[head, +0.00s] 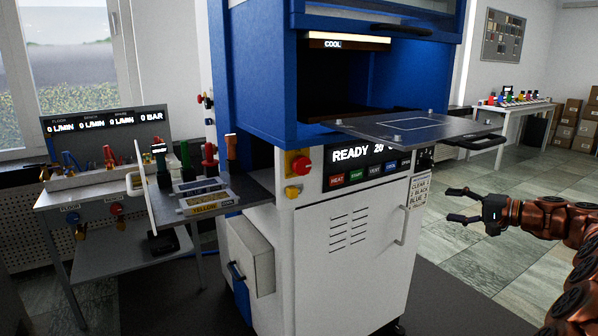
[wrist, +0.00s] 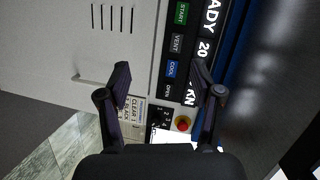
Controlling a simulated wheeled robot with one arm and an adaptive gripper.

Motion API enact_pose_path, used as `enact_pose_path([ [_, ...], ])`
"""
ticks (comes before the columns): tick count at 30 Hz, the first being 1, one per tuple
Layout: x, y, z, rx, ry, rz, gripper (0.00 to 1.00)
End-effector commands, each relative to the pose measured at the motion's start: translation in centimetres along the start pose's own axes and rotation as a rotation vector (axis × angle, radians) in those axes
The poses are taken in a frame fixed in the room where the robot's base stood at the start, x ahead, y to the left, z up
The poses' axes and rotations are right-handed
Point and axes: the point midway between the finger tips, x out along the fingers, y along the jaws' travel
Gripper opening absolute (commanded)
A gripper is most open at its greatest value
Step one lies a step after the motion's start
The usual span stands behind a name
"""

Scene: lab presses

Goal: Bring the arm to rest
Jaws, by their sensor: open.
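My gripper (head: 466,205) is open and empty at the right of the head view. It is held in the air to the right of the blue and white press (head: 345,250), apart from it. In the wrist view my gripper (wrist: 160,85) shows its two dark fingers spread wide, with nothing between them. Beyond the fingers lies the press front (wrist: 60,50), seen turned on its side, with its button panel, label and a red knob. My arm (head: 550,218) reaches in from the right edge of the head view.
A metal plate (head: 380,130) juts from the press above and left of my gripper. The press door has a handle (head: 403,225). A side shelf with colored handles (head: 185,190) and a gauge bench (head: 110,165) stand left. Open tiled floor (head: 500,265) lies below my gripper.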

Motion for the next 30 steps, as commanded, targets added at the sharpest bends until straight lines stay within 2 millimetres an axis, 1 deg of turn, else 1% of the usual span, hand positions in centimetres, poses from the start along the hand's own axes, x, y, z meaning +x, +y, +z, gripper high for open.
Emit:
enact_pose_path([
  [1, 1.6, -1.1, 2.1, 0.001, -0.047, 0.013, 0.65],
  [3, 3.5, -1.8, 5.0, 0.009, -0.107, 0.043, 0.65],
  [5, 4.9, -2.4, 7.5, 0.011, -0.156, 0.071, 0.65],
  [6, 5.8, -2.7, 9.2, 0.014, -0.189, 0.091, 0.65],
  [8, 6.8, -3.0, 11.8, 0.012, -0.236, 0.125, 0.65],
  [9, 7.5, -3.3, 13.6, 0.01, -0.267, 0.148, 0.65],
  [10, 7.9, -3.3, 15.0, 0.009, -0.291, 0.166, 0.65],
  [14, 9.2, -3.4, 20.8, -0.004, -0.385, 0.253, 0.65],
  [15, 9.4, -3.3, 22.5, -0.01, -0.412, 0.282, 0.65],
  [19, 9.4, -2.7, 28.3, -0.034, -0.498, 0.381, 0.65],
  [20, 9.3, -2.5, 29.6, -0.041, -0.517, 0.404, 0.65],
  [21, 9.0, -2.3, 31.3, -0.05, -0.541, 0.435, 0.65],
  [23, 8.5, -1.7, 33.6, -0.066, -0.574, 0.486, 0.65],
  [24, 8.1, -1.2, 35.2, -0.076, -0.596, 0.521, 0.65],
  [26, 7.3, -0.6, 37.5, -0.093, -0.625, 0.572, 0.65],
  [30, 4.9, 1.4, 42.1, -0.139, -0.683, 0.699, 0.65],
])
